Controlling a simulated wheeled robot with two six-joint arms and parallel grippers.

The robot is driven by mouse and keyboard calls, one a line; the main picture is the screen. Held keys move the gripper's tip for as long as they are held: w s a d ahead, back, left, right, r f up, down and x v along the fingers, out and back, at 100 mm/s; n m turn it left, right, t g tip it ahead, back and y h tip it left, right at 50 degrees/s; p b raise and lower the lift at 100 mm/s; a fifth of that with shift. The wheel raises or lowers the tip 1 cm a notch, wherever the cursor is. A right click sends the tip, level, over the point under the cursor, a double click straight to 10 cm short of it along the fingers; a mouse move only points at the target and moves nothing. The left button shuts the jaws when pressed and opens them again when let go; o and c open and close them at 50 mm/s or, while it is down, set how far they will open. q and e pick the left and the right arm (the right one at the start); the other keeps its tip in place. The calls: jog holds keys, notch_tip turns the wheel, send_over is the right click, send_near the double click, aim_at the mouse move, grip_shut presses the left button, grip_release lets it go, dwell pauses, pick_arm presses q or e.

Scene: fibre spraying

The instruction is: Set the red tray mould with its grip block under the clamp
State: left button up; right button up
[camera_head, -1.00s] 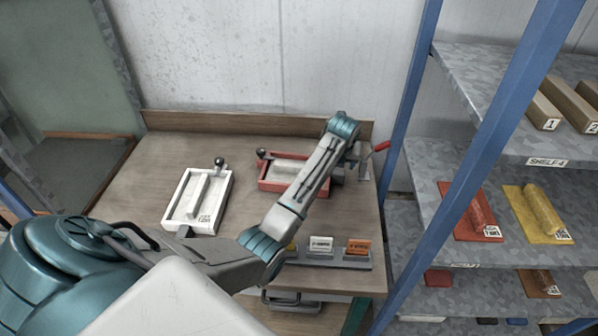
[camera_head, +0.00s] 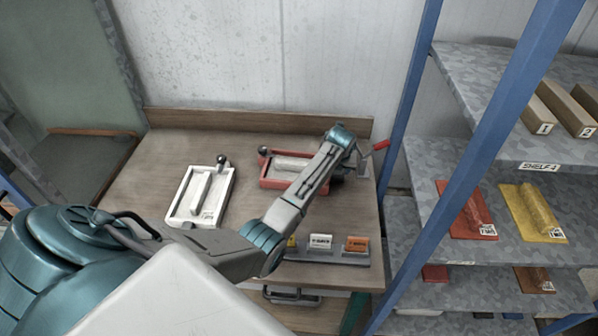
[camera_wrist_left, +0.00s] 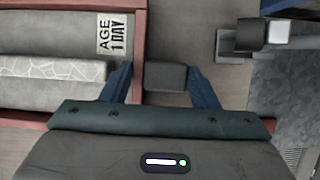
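The red tray mould (camera_head: 275,180) lies on the bench near the back, partly hidden behind my left arm. It holds a pale grey slab with a raised bar and shows in the left wrist view (camera_wrist_left: 142,30) with an "AGE 1 DAY" label. A dark grey grip block (camera_wrist_left: 166,76) is beside the tray's red wall. My left gripper (camera_wrist_left: 163,84) is open with one finger on each side of this block; a small gap shows on the left. The clamp, with a red handle (camera_head: 381,145), stands just right of the tray. My right gripper is not in view.
A white tray mould (camera_head: 229,186) with a black knob lies left on the bench. A grey rack with several labelled blocks (camera_head: 320,241) is at the front edge. Blue-posted shelves (camera_head: 490,150) stand at right. Grey metal hardware (camera_wrist_left: 262,35) is right of the fingers.

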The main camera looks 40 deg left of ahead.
pick_arm(q)
jog(key=c, duration=0.3)
jog(key=shift+w, duration=0.1)
grip_shut()
jog(key=shift+a+r, duration=0.1)
jog(key=shift+r, duration=0.1)
jog(key=shift+w+r+b, duration=0.1)
jog(key=shift+r+b, duration=0.95)
jog(key=shift+r, duration=0.3)
jog(key=shift+s+r, duration=0.15)
jog(key=shift+s, duration=0.15)
jog(key=s+d+r+b, duration=0.1)
jog(key=s+d+b, duration=0.1)
jog(key=s, duration=0.5)
jog(key=s+d+b, duration=0.2)
jog(key=s, duration=0.6)
jog(key=shift+r+b, duration=0.3)
jog(key=shift+r, duration=0.05)
